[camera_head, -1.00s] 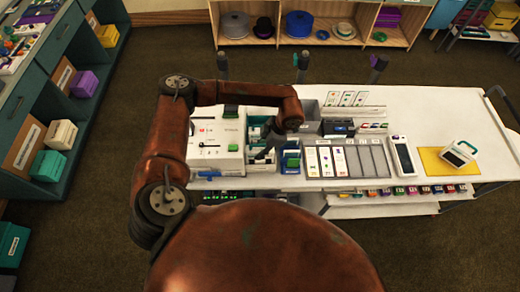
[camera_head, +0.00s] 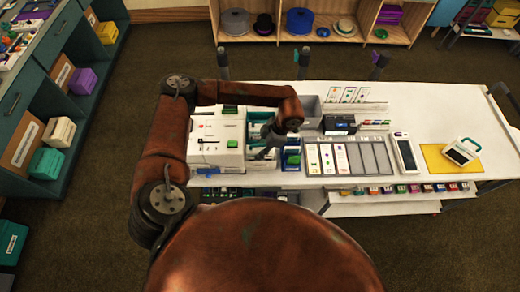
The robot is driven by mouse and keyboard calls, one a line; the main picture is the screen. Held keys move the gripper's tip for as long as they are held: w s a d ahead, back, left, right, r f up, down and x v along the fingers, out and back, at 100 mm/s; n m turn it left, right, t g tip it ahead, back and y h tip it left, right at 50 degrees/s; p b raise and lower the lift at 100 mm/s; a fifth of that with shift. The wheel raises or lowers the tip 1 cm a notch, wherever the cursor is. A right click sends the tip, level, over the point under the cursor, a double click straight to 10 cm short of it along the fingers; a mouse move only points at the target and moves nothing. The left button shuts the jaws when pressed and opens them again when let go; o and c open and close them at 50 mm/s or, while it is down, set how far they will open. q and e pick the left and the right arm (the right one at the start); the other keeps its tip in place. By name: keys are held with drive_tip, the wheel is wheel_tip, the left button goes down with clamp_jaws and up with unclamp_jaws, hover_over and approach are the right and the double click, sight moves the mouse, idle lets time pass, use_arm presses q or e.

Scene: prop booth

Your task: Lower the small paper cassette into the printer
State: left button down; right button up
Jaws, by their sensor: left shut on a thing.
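The printer (camera_head: 208,140) is a white box with green parts at the left end of the white bench. My left arm reaches over from the left, and its dark gripper (camera_head: 259,154) points down just right of the printer. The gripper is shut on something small. I take this to be the small paper cassette, but the fingers and wrist hide most of it and its outline is not clear. I cannot tell whether it touches the printer. My right gripper is out of view.
A blue and green box (camera_head: 291,161) stands close to the right of my gripper. A grey compartment tray (camera_head: 367,158), a handheld device (camera_head: 405,153) and a yellow mat (camera_head: 434,158) lie farther right. Dark posts rise behind the bench. The back right of the bench is clear.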

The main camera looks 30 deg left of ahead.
use_arm(q)
drive_tip(key=c, duration=1.7)
unclamp_jaws()
drive_tip(key=o, duration=0.3)
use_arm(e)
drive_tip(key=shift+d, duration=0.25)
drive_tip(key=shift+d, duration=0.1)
use_arm(q)
drive_tip(key=v, duration=1.2)
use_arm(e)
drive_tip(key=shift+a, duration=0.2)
